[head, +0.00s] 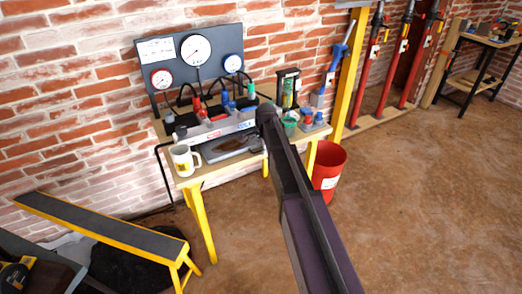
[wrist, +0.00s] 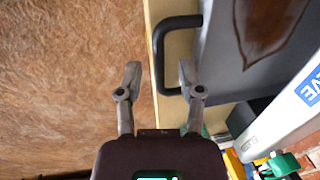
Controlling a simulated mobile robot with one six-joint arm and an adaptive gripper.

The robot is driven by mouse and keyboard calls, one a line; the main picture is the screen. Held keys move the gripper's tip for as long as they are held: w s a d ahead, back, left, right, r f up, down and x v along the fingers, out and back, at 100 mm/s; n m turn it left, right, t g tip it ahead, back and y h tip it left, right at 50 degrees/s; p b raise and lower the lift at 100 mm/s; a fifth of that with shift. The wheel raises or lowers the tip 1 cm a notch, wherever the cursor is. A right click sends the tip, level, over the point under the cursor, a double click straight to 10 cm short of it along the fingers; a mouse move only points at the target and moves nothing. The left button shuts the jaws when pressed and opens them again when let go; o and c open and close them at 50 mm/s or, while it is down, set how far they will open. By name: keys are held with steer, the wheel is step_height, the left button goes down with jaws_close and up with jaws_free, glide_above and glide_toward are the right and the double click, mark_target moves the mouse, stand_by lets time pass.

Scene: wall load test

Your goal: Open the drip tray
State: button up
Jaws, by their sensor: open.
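The drip tray (wrist: 232,55) is a grey tray with a dark brown stain; it shows at the upper right of the wrist view. In the head view it is a grey slab (head: 235,147) low on the bench, partly covered by my arm. Its black bar handle (wrist: 158,55) sticks out over the pale wooden bench edge. My gripper (wrist: 159,75) is open, with one finger on each side of the handle's outer bar. The right fingertip is at the inside of the handle loop. I see no clear contact. My gripper is hidden in the head view.
The wooden bench (head: 196,178) has yellow legs and carries a mug (head: 185,160) and a gauge panel (head: 190,65). A red bucket (head: 327,172) stands to the right. The brown floor (head: 400,210) is clear at right.

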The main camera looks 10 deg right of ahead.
jaws_close()
steer(key=s+d, duration=0.2)
steer(key=s, duration=0.6)
steer(key=shift+d, duration=0.4)
steer(key=shift+s, duration=0.1)
jaws_free()
